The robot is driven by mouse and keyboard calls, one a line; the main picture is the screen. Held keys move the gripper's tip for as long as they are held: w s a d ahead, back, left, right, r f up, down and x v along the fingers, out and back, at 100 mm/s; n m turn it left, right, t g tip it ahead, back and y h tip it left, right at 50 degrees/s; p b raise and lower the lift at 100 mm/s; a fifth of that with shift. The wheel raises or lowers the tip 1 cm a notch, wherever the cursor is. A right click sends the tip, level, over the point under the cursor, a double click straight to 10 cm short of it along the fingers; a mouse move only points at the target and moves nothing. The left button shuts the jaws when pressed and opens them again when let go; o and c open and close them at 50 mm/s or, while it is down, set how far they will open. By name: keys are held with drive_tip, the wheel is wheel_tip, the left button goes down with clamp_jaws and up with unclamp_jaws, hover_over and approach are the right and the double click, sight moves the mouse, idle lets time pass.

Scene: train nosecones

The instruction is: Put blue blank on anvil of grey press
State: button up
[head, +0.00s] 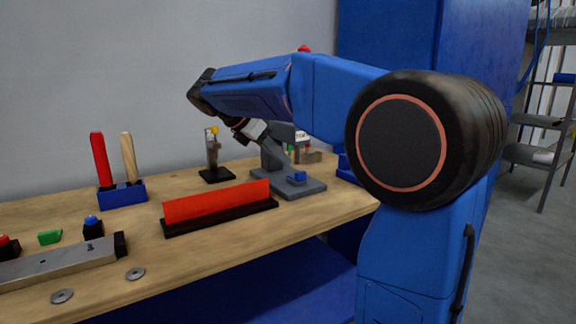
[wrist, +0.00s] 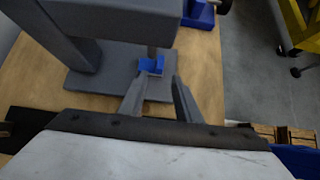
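The grey press (head: 272,158) stands on the bench near its right end. Its frame and flat base (wrist: 88,84) fill the upper left of the wrist view. The blue blank (head: 298,177) is on the press base side, under the ram; it also shows in the wrist view (wrist: 151,66). Whether an anvil lies directly beneath it I cannot tell. My gripper (wrist: 160,80) points at the press with its two fingers apart. The blank lies just beyond the fingertips, with no finger visibly closed on it. In the head view the fingers are small and partly hidden against the press.
A red bar on a black base (head: 218,203) stands in front of the press. A small dark stand (head: 215,175) is left of it. A blue holder with two handles (head: 122,194) and a metal fixture (head: 60,262) are farther left. A blue cabinet (head: 385,40) rises behind.

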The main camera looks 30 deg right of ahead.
drive_tip(key=shift+v, duration=2.15)
